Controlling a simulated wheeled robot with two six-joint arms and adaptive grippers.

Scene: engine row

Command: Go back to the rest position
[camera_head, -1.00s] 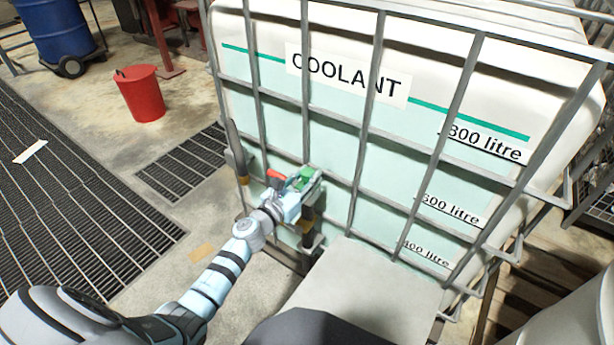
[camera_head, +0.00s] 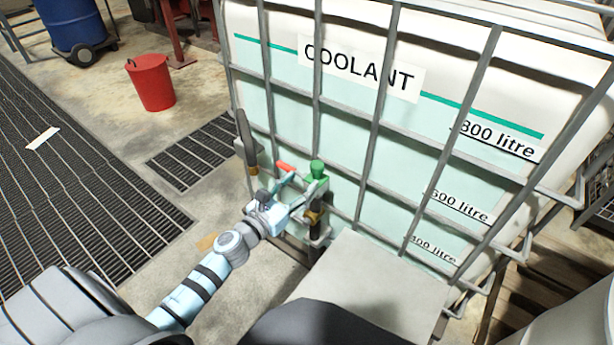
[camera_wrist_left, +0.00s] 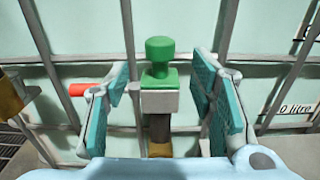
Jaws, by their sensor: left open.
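My left gripper (camera_head: 302,192) is at the front of the coolant tank (camera_head: 345,125), low on its cage. Its jaws are open, and the left wrist view (camera_wrist_left: 160,100) shows the two teal pads apart. A green knob (camera_head: 317,168) on a grey block stands beyond and between the pads, apart from both in the left wrist view (camera_wrist_left: 160,60). A dark pipe with a brass-coloured part runs below the block. A red handle (camera_head: 286,166) sits just left of the knob, partly behind the left finger in the left wrist view (camera_wrist_left: 78,90). My right gripper does not show.
Grey cage bars (camera_head: 372,125) cross the tank's front close to the gripper. A dark-handled fitting (camera_head: 246,142) stands left of it. A red bucket (camera_head: 152,84) and a blue drum (camera_head: 74,22) stand farther back. The floor left of my arm is largely clear.

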